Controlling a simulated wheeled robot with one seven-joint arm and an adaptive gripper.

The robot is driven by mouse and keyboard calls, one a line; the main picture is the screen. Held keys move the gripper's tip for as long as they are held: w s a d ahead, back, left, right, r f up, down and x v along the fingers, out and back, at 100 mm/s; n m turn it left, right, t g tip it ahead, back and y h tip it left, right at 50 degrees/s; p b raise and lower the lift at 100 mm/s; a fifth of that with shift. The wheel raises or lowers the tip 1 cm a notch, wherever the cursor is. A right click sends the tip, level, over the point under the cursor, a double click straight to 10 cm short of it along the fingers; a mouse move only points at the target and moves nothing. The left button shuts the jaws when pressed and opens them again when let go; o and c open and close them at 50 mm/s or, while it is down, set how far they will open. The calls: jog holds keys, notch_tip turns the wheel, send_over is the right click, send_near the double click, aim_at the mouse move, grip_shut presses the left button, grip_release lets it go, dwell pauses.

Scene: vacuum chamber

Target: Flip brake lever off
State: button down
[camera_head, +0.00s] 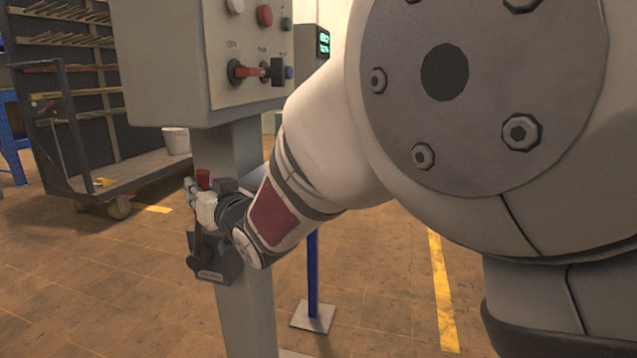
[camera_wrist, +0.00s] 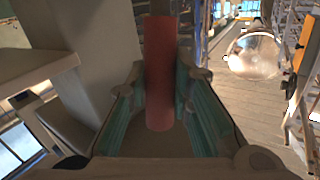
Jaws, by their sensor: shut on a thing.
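The brake lever has a red grip (camera_head: 203,179) that rises above a grey base (camera_head: 214,262) on the control box's post. The lever stands about upright, with its dark rod running down to the base. My gripper (camera_head: 200,207) is at the lever, just below the top of the red grip. In the wrist view the red grip (camera_wrist: 161,75) stands between the two teal-padded fingers of my gripper (camera_wrist: 160,110). My gripper is shut on the red grip. My fingers hide part of the lever in the head view.
A grey control box (camera_head: 165,60) with buttons and a red rotary handle (camera_head: 250,72) sits on the post above my gripper. A blue post (camera_head: 313,275) stands on the floor to the right. A cart (camera_head: 110,185) stands at the left, with clear floor before it.

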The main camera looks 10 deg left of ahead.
jog(key=a+p, duration=0.1)
jog(key=a+r+h+p, duration=0.1)
jog(key=a+p, duration=0.1)
jog(key=shift+w+n+g, duration=0.1)
jog(key=shift+n+g, duration=0.2)
jog(key=shift+n, duration=0.1)
jog(key=shift+w+a+f+n+g+h+p, duration=0.15)
jog(key=shift+a+n+g+h+p, duration=0.15)
jog(key=shift+a+h+p, duration=0.35)
jog(key=shift+a, duration=0.2)
jog(key=c, duration=1.4)
grip_release()
jog(key=shift+a, duration=0.1)
jog(key=v, duration=1.2)
jog(key=shift+f, duration=0.1)
